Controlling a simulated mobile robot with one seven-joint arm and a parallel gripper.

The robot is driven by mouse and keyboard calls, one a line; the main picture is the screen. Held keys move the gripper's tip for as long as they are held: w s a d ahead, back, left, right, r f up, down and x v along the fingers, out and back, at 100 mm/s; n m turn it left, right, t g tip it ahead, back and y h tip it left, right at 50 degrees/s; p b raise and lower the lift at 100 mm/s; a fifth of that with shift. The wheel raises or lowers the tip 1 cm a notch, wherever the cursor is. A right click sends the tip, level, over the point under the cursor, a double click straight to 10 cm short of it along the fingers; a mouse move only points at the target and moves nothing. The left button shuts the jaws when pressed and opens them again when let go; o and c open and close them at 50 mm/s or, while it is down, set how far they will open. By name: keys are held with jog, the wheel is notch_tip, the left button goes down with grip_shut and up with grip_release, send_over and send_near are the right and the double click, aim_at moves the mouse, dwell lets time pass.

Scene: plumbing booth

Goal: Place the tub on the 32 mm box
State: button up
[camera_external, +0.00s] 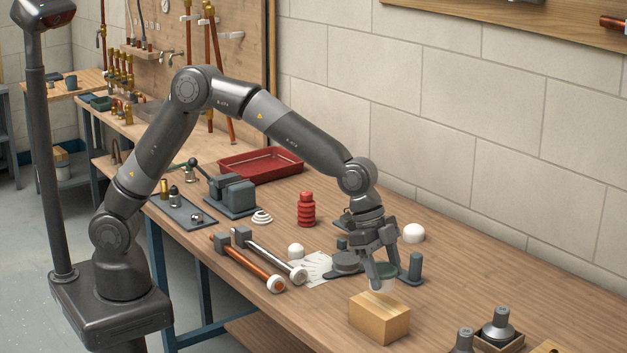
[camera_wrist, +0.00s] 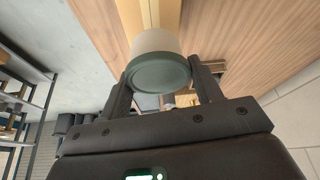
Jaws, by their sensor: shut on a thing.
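The tub (camera_wrist: 155,45) is pale with a dark green lid. My gripper (camera_wrist: 162,88) is shut on it, one finger on each side near the lid. In the external view the tub (camera_external: 382,288) shows small and partly hidden below the fingers of my gripper (camera_external: 383,275). A light wooden box (camera_external: 379,319) stands on the bench just below the tub. No size mark is readable on it. Its pale wood (camera_wrist: 168,14) also shows beyond the tub in the wrist view. I cannot tell whether tub and box touch.
A dark grey cylinder (camera_external: 415,267) and a white cap (camera_external: 413,233) stand close to my gripper. Two hammer-like tools (camera_external: 262,258) lie to the left, with a red ribbed bottle (camera_external: 306,210) behind. Grey-topped fittings (camera_external: 497,328) stand at the front right.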

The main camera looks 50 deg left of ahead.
aim_at(384, 287)
jog(key=shift+f, duration=1.95)
jog(key=shift+f, duration=0.15)
jog(key=o, duration=1)
jog(key=v, duration=1.2)
